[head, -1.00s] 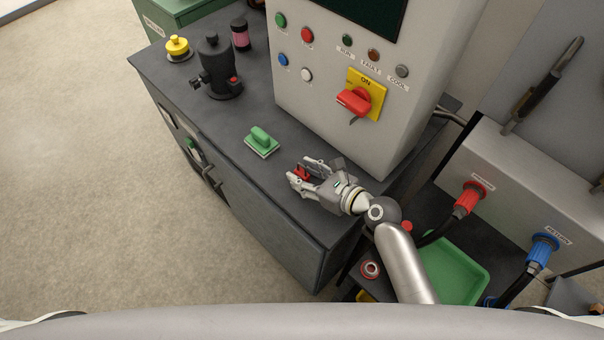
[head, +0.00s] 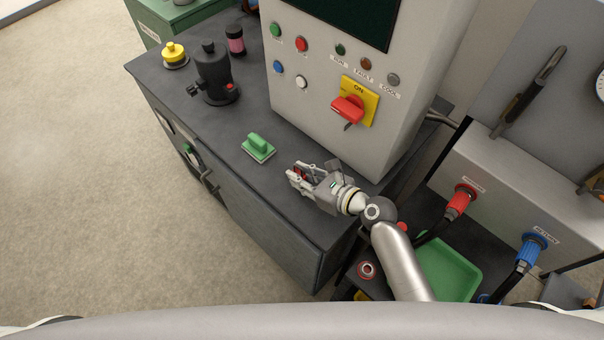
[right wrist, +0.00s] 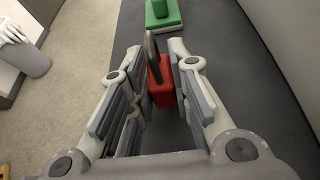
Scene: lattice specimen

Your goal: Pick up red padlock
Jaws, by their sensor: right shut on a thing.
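The red padlock (right wrist: 161,86) with its grey shackle stands upright between the fingers of my right gripper (right wrist: 156,58) in the right wrist view. In the head view my right gripper (head: 298,173) is low over the dark bench top, shut on the padlock, and only a little red shows between the fingers. I cannot tell whether the padlock is clear of the bench. My left gripper is not in view.
A green-handled block (head: 258,147) lies on the bench (head: 215,135) just beyond the gripper. The grey control cabinet (head: 318,108) with a red switch (head: 347,110) rises close behind. A black device (head: 213,75) stands farther left. The bench front strip is clear.

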